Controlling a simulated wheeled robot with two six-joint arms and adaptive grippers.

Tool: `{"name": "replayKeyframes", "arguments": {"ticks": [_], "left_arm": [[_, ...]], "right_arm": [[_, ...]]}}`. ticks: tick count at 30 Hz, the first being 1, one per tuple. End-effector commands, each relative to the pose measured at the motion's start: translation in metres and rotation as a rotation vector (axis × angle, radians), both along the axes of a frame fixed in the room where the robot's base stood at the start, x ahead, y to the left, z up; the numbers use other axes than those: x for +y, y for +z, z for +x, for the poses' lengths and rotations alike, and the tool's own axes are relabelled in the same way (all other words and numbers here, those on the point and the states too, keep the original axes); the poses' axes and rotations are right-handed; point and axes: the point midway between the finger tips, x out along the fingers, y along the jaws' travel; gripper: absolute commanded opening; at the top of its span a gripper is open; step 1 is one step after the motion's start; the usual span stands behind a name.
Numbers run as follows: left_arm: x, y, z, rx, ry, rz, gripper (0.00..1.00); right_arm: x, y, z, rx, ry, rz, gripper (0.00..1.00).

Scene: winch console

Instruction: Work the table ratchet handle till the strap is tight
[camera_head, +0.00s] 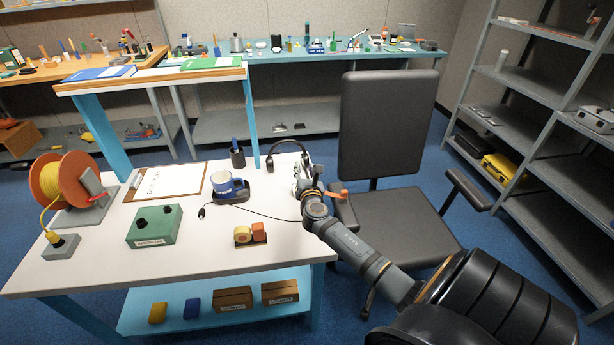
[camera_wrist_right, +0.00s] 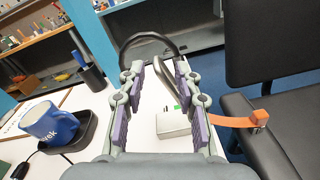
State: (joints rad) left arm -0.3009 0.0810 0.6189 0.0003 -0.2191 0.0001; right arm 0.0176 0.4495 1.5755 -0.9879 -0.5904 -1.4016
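A pale ratchet body (camera_wrist_right: 172,124) with a small green mark sits on the white table near its right edge, seen between my right fingers in the right wrist view. An orange strap (camera_wrist_right: 232,122) runs from beside it out past the table edge; its end also shows in the head view (camera_head: 340,193). My right gripper (camera_wrist_right: 160,68) is open, its purple-padded fingers apart with nothing clamped between them. In the head view my right gripper (camera_head: 305,176) covers the ratchet. A grey bent bar shows between the fingertips; whether it is the handle, I cannot tell. My left gripper is out of view.
A blue mug (camera_head: 222,184) on a dark coaster, a pen cup (camera_head: 237,158), a green box (camera_head: 154,226) and an orange cable reel (camera_head: 62,180) stand on the table. A black arched object (camera_wrist_right: 150,36) is just beyond my fingers. A black chair (camera_head: 388,125) is close at right.

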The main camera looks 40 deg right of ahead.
Motion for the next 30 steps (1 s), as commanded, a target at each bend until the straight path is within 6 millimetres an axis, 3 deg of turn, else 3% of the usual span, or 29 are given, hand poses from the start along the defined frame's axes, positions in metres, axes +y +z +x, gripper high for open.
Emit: {"name": "replayKeyframes", "arguments": {"ticks": [6, 12, 30], "left_arm": [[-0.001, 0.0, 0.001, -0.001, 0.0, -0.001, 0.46], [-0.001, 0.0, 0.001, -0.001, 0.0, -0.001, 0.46], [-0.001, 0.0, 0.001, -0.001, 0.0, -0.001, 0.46]], "right_arm": [[0.03, 0.001, -0.047, 0.005, 0.001, 0.002, 0.33], [0.049, 0.003, -0.075, 0.004, -0.001, 0.002, 0.33], [0.053, 0.004, -0.083, 0.003, -0.001, 0.0, 0.32]]}}
